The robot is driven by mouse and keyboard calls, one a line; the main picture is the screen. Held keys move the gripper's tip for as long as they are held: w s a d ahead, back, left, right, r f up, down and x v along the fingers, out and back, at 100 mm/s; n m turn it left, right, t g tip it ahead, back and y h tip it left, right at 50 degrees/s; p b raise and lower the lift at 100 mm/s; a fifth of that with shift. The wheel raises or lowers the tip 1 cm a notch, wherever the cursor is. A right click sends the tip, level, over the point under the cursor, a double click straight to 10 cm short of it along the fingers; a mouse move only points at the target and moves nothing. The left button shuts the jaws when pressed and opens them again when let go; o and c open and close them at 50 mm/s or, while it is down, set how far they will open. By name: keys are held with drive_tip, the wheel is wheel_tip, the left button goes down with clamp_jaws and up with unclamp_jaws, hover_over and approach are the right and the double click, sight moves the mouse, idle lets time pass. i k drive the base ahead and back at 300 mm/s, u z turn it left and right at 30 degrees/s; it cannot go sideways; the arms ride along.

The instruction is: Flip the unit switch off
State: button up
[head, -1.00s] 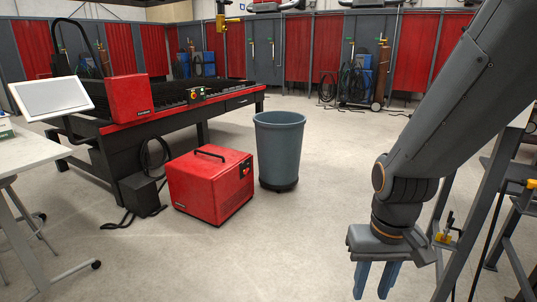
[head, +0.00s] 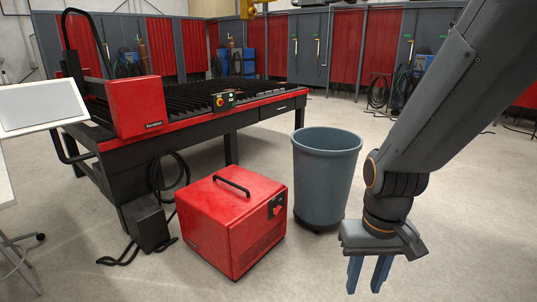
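A red box-shaped unit (head: 228,222) with a black top handle stands on the floor in the middle of the head view. On its right side is a dark panel with a red switch (head: 277,210); its on or off position is too small to tell. My gripper (head: 368,275) hangs pointing down to the right of the unit, in front of the grey bin. Its two blue-grey fingers are apart with nothing visible between them. It is not touching the unit.
A grey bin (head: 326,178) stands just right of the unit. A small black box (head: 148,226) with cables lies left of the unit. Floor in front is clear.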

sight(276, 211)
drive_tip(key=u, duration=0.1)
drive_tip(key=i, duration=1)
drive_tip(key=u, duration=0.1)
drive_tip(key=k, duration=0.55)
drive_tip(key=u, duration=0.65)
drive_tip(key=i, duration=1.5)
drive_tip(key=z, duration=0.4)
